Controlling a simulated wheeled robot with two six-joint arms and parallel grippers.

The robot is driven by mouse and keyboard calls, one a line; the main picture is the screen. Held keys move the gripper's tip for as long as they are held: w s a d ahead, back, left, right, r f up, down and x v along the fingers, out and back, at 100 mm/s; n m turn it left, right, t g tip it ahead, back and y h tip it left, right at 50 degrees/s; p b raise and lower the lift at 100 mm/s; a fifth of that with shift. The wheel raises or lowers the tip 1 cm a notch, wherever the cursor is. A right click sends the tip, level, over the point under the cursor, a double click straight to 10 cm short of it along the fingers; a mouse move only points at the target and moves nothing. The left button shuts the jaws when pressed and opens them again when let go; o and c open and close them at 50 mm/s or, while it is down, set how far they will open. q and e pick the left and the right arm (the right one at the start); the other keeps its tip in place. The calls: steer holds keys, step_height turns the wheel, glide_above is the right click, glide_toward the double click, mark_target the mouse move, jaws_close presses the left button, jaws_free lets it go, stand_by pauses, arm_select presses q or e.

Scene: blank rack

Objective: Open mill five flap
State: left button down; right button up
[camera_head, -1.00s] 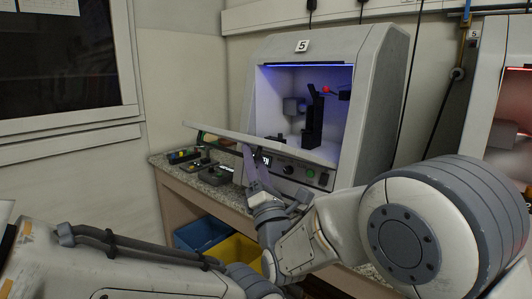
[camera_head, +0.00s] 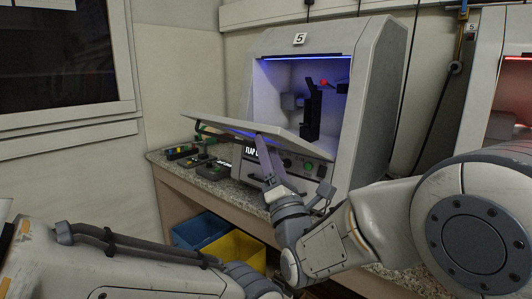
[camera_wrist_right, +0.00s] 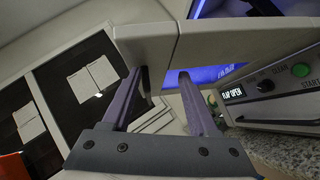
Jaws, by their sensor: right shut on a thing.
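The mill numbered 5 (camera_head: 372,95) is a pale cabinet with a blue-lit opening. Its flap (camera_head: 250,132) is hinged down and stands out from the opening's lower edge, nearly level. A small display (camera_head: 250,151) below it is partly covered by my gripper; in the right wrist view the display (camera_wrist_right: 233,93) reads "FLAP OPEN". My right gripper (camera_head: 266,145) is at the flap's front underside. In the wrist view its purple fingers (camera_wrist_right: 160,82) stand apart at the flap (camera_wrist_right: 146,42); the exact contact is hard to see. My left arm is at lower left, its gripper not visible.
Inside the mill are a black upright fixture (camera_head: 312,110) and a red-tipped part. A green button (camera_head: 308,167) is on the front panel. Small trays of parts (camera_head: 195,160) lie on the granite counter. Blue (camera_head: 200,230) and yellow (camera_head: 236,250) bins stand below. Another cabinet is at right.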

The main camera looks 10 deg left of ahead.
steer(key=s+d+f+b, duration=0.5)
steer(key=f+b, duration=0.1)
steer(key=b, duration=0.2)
steer(key=shift+s+f, duration=0.15)
steer(key=shift+f, duration=0.2)
stand_by(0.3)
steer(key=shift+b, duration=0.3)
stand_by(0.3)
